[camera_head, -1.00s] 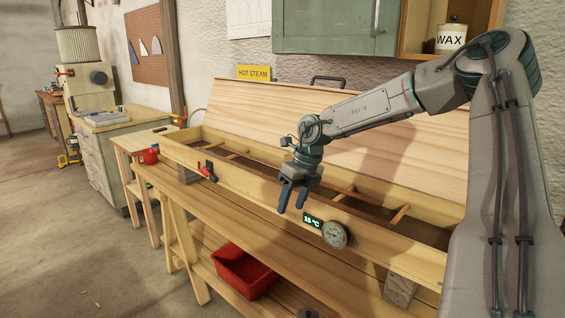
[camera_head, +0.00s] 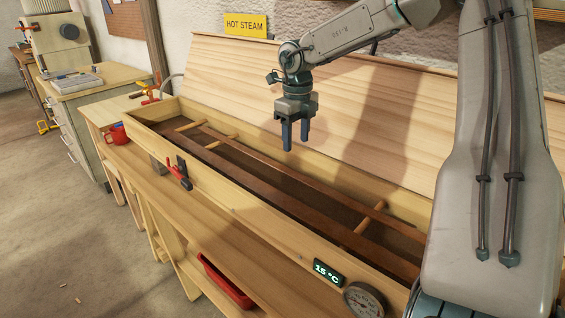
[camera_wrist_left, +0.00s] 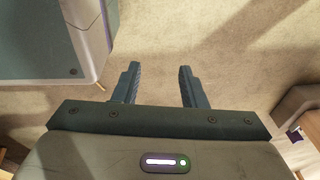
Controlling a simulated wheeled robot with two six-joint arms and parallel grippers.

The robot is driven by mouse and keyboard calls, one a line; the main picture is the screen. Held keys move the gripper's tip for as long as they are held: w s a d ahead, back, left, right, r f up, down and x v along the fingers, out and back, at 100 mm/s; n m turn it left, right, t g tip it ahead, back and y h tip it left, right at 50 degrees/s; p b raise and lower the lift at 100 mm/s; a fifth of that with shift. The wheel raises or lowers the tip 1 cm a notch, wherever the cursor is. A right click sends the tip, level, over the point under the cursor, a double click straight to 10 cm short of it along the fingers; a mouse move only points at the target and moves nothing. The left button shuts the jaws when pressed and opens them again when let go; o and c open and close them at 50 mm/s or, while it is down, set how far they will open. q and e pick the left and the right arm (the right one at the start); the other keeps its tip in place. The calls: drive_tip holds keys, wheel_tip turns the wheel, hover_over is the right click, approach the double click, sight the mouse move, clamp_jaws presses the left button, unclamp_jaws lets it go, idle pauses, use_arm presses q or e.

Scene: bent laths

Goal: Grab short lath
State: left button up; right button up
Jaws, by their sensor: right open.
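Two dark brown laths lie lengthwise in the long open wooden box, resting on light cross dowels. The far lath (camera_head: 330,187) runs along the back side, the near lath (camera_head: 380,258) along the front side. My right arm covers the right end of the box, so I cannot tell surely which lath is the short one. My right gripper (camera_head: 296,145) is open and empty, pointing down above the back part of the box, apart from both laths. My left gripper (camera_wrist_left: 160,85) shows in the left wrist view, fingers apart, with nothing between them and floor beyond.
The box lid (camera_head: 240,80) stands raised behind the box, under a HOT STEAM sign (camera_head: 245,26). A red clamp (camera_head: 178,172), a 15 °C display (camera_head: 328,272) and a dial (camera_head: 364,300) sit on the front wall.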

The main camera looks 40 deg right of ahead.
hover_over(293, 173)
drive_tip(key=f, duration=0.4)
drive_tip(key=shift+d, duration=0.35)
drive_tip(key=f+p, duration=0.1)
drive_tip(key=f, duration=0.1)
drive_tip(key=f+p, duration=0.1)
drive_tip(key=f, duration=0.1)
drive_tip(key=shift+a+f, duration=0.1)
drive_tip(key=shift+a, duration=0.3)
drive_tip(key=shift+w+d+f, duration=0.1)
drive_tip(key=shift+f, duration=0.3)
use_arm(q)
drive_tip(key=s+f, duration=0.3)
drive_tip(key=s, duration=0.3)
drive_tip(key=shift+a+f, duration=0.2)
drive_tip(key=shift+f, duration=0.2)
use_arm(e)
drive_tip(key=shift+r, duration=0.1)
drive_tip(key=shift+c, duration=0.2)
drive_tip(key=c, duration=1.1)
